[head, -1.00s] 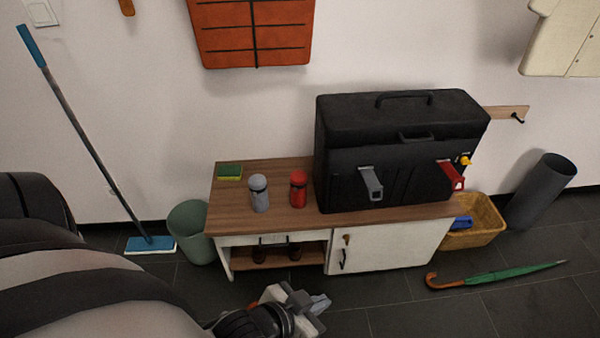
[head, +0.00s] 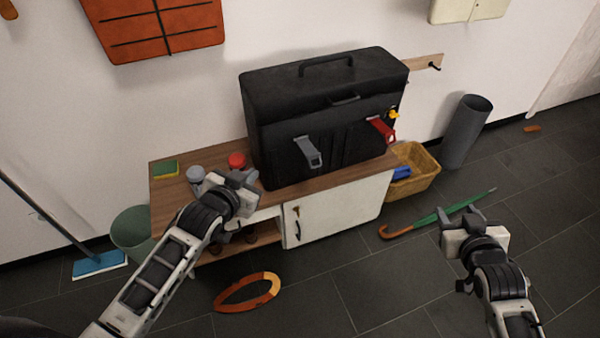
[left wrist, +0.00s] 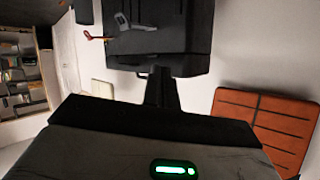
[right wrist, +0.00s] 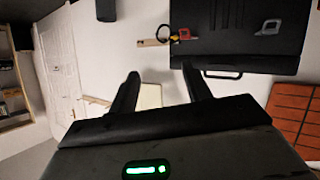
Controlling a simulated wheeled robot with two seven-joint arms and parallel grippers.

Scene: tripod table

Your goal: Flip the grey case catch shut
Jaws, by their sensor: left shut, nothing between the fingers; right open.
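The grey case catch (head: 308,151) sticks out from the front of the black case (head: 325,110), its lever hanging down and away from the case wall. It also shows in the left wrist view (left wrist: 123,22) and the right wrist view (right wrist: 270,27). A red catch (head: 381,130) stands out near the case's right end. My left gripper (head: 240,179) is shut and empty, in front of the table, left of and lower than the grey catch. My right gripper (head: 460,220) is open and empty over the floor, right of the table and well away from the case.
The case stands on a wooden-topped table (head: 172,196). A red bottle (head: 236,161) and a grey bottle (head: 195,175) stand left of it, close to my left gripper. A yellow knob (head: 393,113) sits at the case's right end. A basket (head: 424,168) and umbrella (head: 455,208) are at right.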

